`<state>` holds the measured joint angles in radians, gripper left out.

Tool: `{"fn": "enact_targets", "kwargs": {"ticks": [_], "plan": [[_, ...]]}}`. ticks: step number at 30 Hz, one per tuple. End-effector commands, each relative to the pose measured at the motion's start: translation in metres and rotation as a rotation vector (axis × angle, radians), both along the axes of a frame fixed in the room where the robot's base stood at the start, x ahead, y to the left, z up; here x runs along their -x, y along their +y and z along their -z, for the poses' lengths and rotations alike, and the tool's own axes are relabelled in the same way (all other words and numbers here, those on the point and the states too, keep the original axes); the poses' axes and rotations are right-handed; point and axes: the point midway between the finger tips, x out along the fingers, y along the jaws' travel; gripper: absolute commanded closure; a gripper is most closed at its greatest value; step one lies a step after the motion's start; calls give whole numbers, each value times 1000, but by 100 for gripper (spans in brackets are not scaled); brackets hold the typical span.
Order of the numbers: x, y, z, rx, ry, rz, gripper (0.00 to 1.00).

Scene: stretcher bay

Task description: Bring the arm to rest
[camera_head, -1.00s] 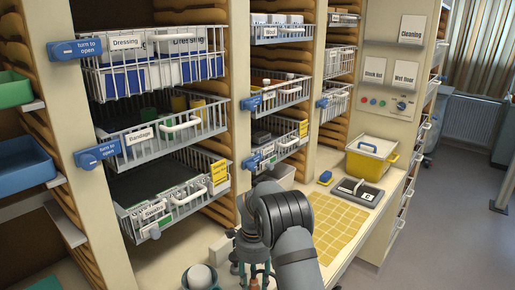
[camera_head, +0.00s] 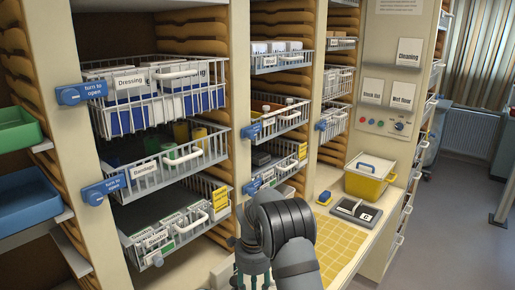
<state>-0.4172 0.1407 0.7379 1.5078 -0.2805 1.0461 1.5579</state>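My arm, grey with black joint bands, rises from the bottom centre of the head view in front of the counter. My gripper (camera_head: 253,278) hangs below the wrist at the bottom edge. Its teal-grey fingers are partly cut off, so I cannot tell whether it is open or shut. Nothing held shows in the visible part.
Wire baskets of dressings (camera_head: 150,100), bandages (camera_head: 172,157) and swabs (camera_head: 175,222) stand left of my arm, with blue turn latches (camera_head: 104,191). On the counter lie a yellow checked mat (camera_head: 340,244), a black-grey tray (camera_head: 356,210) and a yellow bin (camera_head: 370,184).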

Motion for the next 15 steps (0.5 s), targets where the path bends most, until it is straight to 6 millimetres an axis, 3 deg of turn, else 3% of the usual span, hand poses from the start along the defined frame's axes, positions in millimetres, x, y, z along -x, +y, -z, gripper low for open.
{"fn": "enact_targets", "kwargs": {"ticks": [9, 15], "plan": [[-7, 16, -26, -34, -40, 5, 60], [0, 19, -49, -52, -32, 30, 60]]}}
